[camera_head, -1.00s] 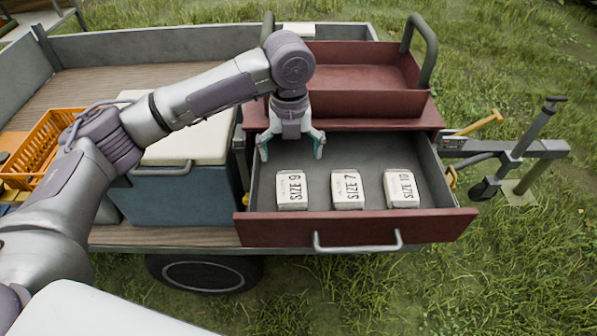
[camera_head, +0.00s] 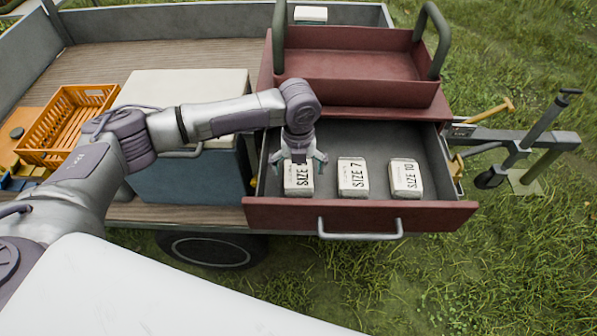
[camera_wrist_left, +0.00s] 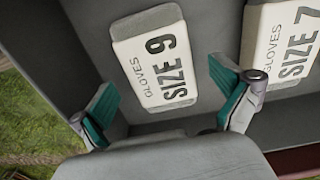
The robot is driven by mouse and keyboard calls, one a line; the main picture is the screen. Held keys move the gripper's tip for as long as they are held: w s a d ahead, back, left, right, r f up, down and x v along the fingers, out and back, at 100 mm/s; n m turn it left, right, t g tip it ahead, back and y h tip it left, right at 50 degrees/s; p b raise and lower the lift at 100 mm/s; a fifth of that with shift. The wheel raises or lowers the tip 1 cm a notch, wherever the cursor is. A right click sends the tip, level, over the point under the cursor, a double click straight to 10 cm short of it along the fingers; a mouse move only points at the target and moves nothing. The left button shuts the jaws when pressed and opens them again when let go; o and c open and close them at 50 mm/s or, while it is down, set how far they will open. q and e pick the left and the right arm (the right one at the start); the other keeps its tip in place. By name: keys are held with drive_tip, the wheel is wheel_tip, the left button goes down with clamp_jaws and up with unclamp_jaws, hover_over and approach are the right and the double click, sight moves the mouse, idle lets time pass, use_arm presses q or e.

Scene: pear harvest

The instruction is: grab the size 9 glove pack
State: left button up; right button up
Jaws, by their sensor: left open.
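The size 9 glove pack (camera_head: 298,182) lies flat in the open drawer (camera_head: 262,215), leftmost of three white packs. My left gripper (camera_head: 300,162) hangs just above it and hides part of its label. In the left wrist view, the size 9 pack (camera_wrist_left: 156,58) reads "GLOVES SIZE 9". There my open left gripper (camera_wrist_left: 170,105) has a green-padded finger on either side, with the near end of the pack between them. The fingers appear clear of the pack. The size 7 pack (camera_head: 352,177) and size 10 pack (camera_head: 405,178) lie to the right.
The drawer's red front with its handle (camera_head: 360,235) stands nearest me. A red open tray (camera_head: 350,75) is above and behind. A blue cooler with a white lid (camera_head: 180,90) is left of the drawer, beside an orange crate (camera_head: 75,120). Packs have gaps between them.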

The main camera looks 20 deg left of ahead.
use_arm(q)
drive_tip(key=shift+f, duration=1.1)
drive_tip(key=c, duration=1.2)
